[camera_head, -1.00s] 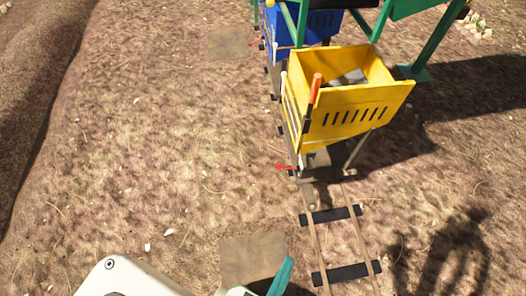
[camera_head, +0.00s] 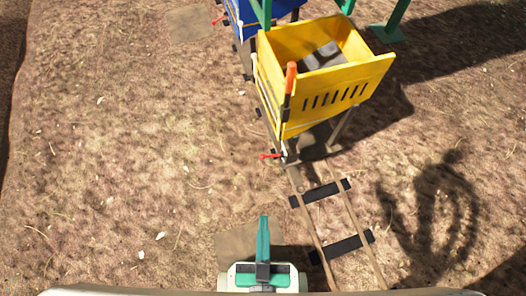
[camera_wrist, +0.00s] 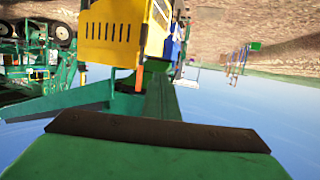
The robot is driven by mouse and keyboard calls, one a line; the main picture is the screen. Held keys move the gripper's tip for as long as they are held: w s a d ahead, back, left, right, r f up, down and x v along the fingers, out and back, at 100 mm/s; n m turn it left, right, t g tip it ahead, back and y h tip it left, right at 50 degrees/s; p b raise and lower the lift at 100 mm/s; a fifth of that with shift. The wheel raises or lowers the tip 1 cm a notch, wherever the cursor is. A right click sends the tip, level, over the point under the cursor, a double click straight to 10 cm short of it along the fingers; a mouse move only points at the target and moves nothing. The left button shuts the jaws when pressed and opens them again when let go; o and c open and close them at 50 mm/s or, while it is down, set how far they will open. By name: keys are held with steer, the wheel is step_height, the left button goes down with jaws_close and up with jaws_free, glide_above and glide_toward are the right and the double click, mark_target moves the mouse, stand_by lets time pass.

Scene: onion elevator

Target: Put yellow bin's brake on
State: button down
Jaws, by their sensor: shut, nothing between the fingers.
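The yellow bin (camera_head: 330,95) stands on the rails, upright, with dark lumps inside. An upright lever with an orange grip (camera_head: 290,78) is at its near left corner. A small red lever (camera_head: 270,156) sticks out to the left, low by the wheels. I cannot tell from the frames which lever is the brake. My green gripper (camera_head: 263,222) is shut and empty, in front of the bin and apart from both levers. In the wrist view the yellow bin (camera_wrist: 112,32) appears upside down beyond my gripper, with the orange grip (camera_wrist: 139,78) below it.
A blue bin (camera_head: 245,18) stands behind the yellow one, among green frame legs (camera_head: 388,30). The rails (camera_head: 345,220) with dark sleepers run towards me at the right. Flat plates (camera_head: 232,241) lie on the ground. The dirt at the left is open.

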steer(key=w+d+f+g, duration=0.1)
steer(key=w+f+g, duration=0.1)
steer(key=w+f, duration=0.8)
steer(key=w+d+f+g, duration=0.2)
steer(key=w+f+g, duration=0.15)
steer(key=f, duration=1.15)
steer(key=w+f+n+g+y, duration=0.1)
steer(key=w+f+y, duration=0.1)
steer(key=w, duration=0.8)
steer(key=w+f+n+g+y, duration=0.1)
steer(key=w+f+y, duration=0.1)
steer(key=w, duration=0.9)
steer(key=shift+w+d+f+n+y, duration=0.3)
steer(key=shift+f+n, duration=0.1)
steer(key=shift+f, duration=0.25)
glide_above(264, 156)
steer(key=w, duration=0.2)
step_height(264, 156, down, 7)
steer(key=shift+s+f, duration=0.35)
steer(key=shift+f, duration=0.3)
steer(key=shift+s+f, duration=0.35)
steer(key=shift+f, duration=0.25)
steer(key=shift+s+f, duration=0.3)
steer(key=shift+f, duration=0.15)
